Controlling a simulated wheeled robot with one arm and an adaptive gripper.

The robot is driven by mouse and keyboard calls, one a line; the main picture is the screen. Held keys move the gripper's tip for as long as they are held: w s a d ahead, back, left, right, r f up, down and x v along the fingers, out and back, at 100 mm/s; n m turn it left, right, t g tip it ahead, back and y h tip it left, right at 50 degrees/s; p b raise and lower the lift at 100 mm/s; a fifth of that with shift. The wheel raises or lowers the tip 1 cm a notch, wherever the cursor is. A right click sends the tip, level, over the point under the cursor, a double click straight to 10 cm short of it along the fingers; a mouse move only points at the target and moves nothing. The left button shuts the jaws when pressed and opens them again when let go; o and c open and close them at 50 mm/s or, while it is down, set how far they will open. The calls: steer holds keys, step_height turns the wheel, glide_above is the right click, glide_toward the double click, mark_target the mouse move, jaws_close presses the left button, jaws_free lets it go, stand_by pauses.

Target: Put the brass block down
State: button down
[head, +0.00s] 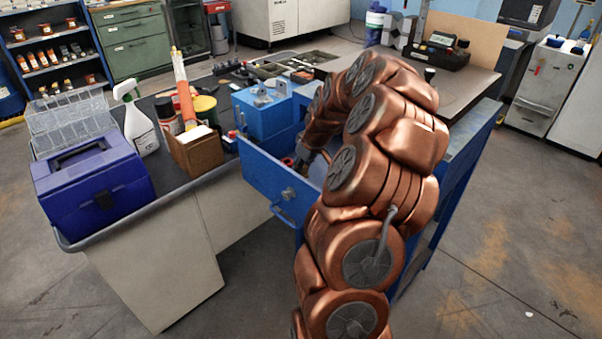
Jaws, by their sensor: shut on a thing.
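My copper-coloured arm reaches over the open blue drawer (268,178) of the bench. My gripper (304,160) shows only as a small dark part at the drawer's inner side. My own arm links cover most of it. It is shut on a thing. I cannot make out the brass block itself, since the arm hides the space between the fingertips. How high the gripper is above the drawer floor cannot be told.
A blue toolbox (93,185), a spray bottle (139,125) and a brown box (195,150) stand on the dark bench at left. A blue machine vise (265,110) is behind the drawer. A grey-topped table (463,82) is at right.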

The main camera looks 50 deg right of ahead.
steer(key=shift+w, duration=0.4)
steer(key=shift+s+f+p, duration=0.1)
steer(key=shift+f+p, duration=0.4)
steer(key=shift+f, duration=1.3)
steer(key=shift+f, duration=0.2)
steer(key=c, duration=1)
jaws_free()
steer(key=shift+r, duration=0.1)
